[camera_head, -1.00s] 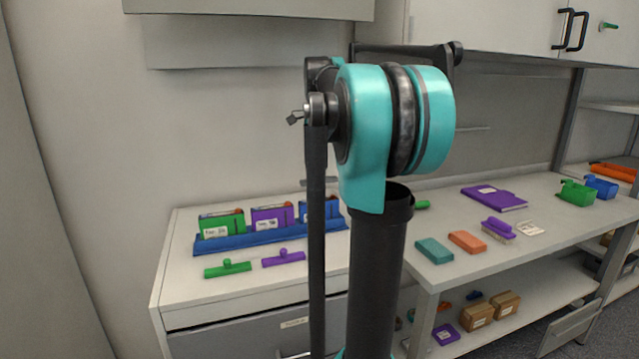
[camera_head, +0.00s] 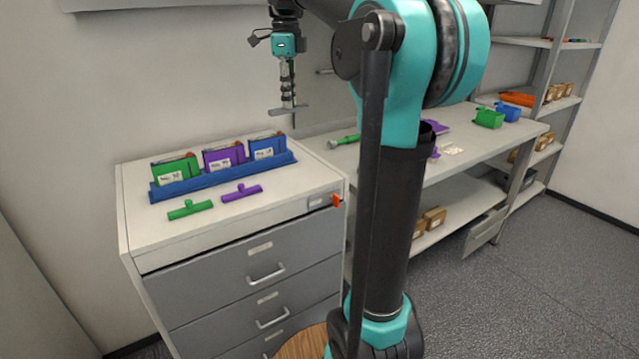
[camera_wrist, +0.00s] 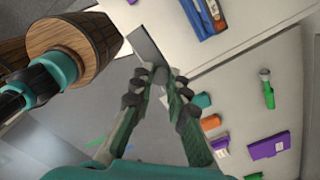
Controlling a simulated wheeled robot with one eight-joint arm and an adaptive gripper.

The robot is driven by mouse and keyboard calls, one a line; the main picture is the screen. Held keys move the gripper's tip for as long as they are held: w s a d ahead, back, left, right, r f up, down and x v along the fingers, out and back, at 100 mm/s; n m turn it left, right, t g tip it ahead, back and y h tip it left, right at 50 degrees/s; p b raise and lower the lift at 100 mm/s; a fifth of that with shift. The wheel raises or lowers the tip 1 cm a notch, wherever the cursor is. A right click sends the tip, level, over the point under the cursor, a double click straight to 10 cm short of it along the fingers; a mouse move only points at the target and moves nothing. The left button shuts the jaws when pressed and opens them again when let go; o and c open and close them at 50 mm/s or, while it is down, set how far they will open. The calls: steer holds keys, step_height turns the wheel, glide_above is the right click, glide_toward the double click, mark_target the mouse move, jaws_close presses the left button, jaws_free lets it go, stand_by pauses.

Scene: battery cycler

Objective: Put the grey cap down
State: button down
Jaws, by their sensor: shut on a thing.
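My gripper (camera_head: 288,97) is shut on the grey cap (camera_head: 289,111) and holds it in the air above the back right of the cabinet top, apart from it. The cap is a flat grey bar, and it also shows at the fingertips in the wrist view (camera_wrist: 147,45). A green cap (camera_head: 190,209) and a purple cap (camera_head: 242,192) lie on the cabinet top (camera_head: 215,224). Behind them a blue rack (camera_head: 222,179) holds a green box (camera_head: 175,170), a purple box (camera_head: 223,157) and a blue box (camera_head: 267,147).
The cabinet top is bare in front of and to the right of the caps. A green-handled tool (camera_head: 345,141) lies on the bench to the right. A round wooden top (camera_head: 302,343) shows beside my base.

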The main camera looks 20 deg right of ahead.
steer(key=shift+s+f, duration=0.25)
steer(key=f, duration=1.9)
steer(key=shift+d+f, duration=0.2)
steer(key=shift+f, duration=0.05)
steer(key=c, duration=1.5)
jaws_free()
steer(key=shift+f, duration=0.1)
step_height(320, 180, up, 12)
steer(key=shift+r, duration=0.15)
steer(key=shift+s, duration=0.15)
